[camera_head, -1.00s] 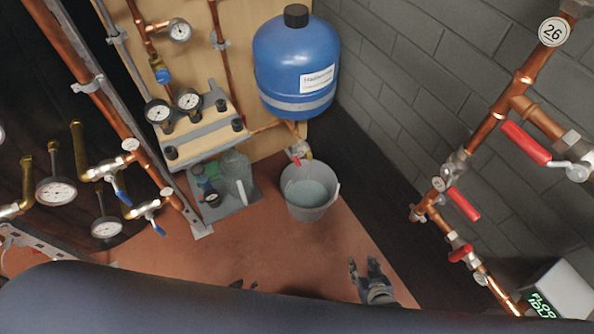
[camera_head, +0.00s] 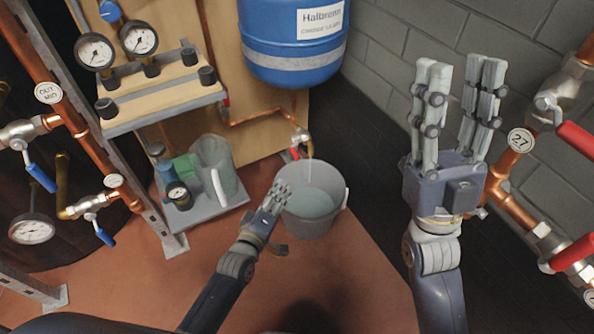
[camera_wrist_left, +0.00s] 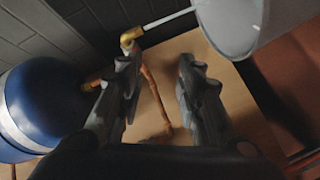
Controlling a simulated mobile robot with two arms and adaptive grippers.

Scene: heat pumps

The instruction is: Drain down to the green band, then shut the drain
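The drain tap (camera_head: 303,138) is brass with a red lever (camera_head: 294,152), under the blue vessel (camera_head: 290,40). A pale stream runs from its outlet into the grey bucket (camera_head: 312,228), which holds water. The stream (camera_wrist_left: 168,19) also shows in the left wrist view, between the brass outlet (camera_wrist_left: 130,37) and the bucket (camera_wrist_left: 262,35). My left gripper (camera_head: 276,194) is at the bucket's left rim, below the tap. In the left wrist view my left gripper (camera_wrist_left: 158,60) is open and empty. My right gripper (camera_head: 460,75) is raised, open and empty. Two gauges (camera_head: 95,52) (camera_head: 139,38) show; I cannot make out a green band.
A grey tray (camera_head: 208,208) with a jug (camera_head: 214,165), a small gauge (camera_head: 180,196) and bottles lies left of the bucket. Copper pipes with red-handled valves (camera_head: 575,250) stand at the right. Blue-handled valves (camera_head: 40,178) are at the left. Floor in front is clear.

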